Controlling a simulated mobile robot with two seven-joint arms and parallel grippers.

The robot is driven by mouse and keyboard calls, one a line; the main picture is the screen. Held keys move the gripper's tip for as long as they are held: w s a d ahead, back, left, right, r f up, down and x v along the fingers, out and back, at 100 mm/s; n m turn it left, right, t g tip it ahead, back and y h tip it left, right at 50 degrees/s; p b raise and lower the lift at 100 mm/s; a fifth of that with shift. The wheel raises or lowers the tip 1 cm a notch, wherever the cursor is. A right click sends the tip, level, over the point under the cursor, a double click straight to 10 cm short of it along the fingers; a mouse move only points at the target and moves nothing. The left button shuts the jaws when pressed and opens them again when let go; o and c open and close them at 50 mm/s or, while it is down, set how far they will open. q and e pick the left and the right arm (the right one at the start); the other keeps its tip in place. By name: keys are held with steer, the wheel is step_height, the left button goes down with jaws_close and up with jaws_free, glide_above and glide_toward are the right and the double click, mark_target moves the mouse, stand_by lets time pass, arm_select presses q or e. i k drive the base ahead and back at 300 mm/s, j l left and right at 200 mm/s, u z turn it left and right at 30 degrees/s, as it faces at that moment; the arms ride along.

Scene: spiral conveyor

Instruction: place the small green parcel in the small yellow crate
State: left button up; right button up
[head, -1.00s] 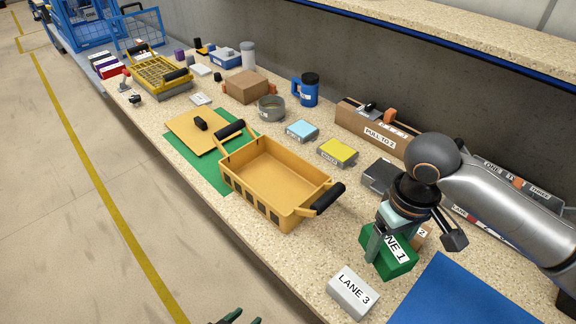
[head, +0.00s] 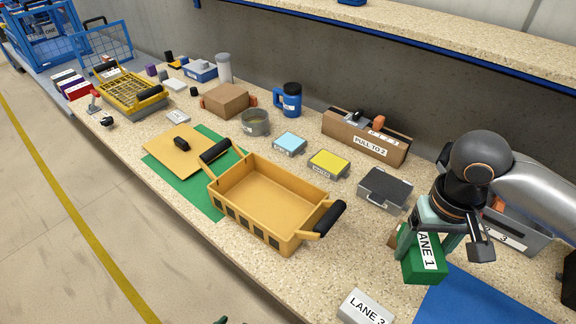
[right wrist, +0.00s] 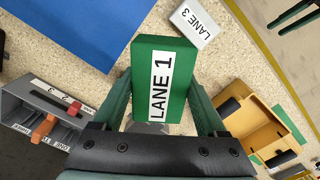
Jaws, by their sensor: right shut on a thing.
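The small green parcel (head: 428,262), labelled LANE 1, is between the fingers of my right gripper (head: 428,240). The gripper is shut on it, and the parcel appears slightly above the counter. In the right wrist view the parcel (right wrist: 178,65) sits between both fingers. The small yellow crate (head: 265,197) stands open and empty, left of the parcel, with black handles at both ends. Part of it also shows in the right wrist view (right wrist: 262,125). Only a dark tip of my left gripper (head: 221,320) shows at the bottom edge, so its jaws are hidden.
A dark grey case (head: 385,187) and a yellow box (head: 328,163) lie behind the crate. A green mat (head: 200,190) with a yellow board (head: 180,150) is at its left.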

mark_target(268, 208)
steer(key=i+j, duration=0.2)
steer(key=j, duration=0.2)
steer(key=i+j, duration=0.2)
steer(key=j, duration=0.15)
steer(key=i+j, duration=0.2)
steer(key=j, duration=0.2)
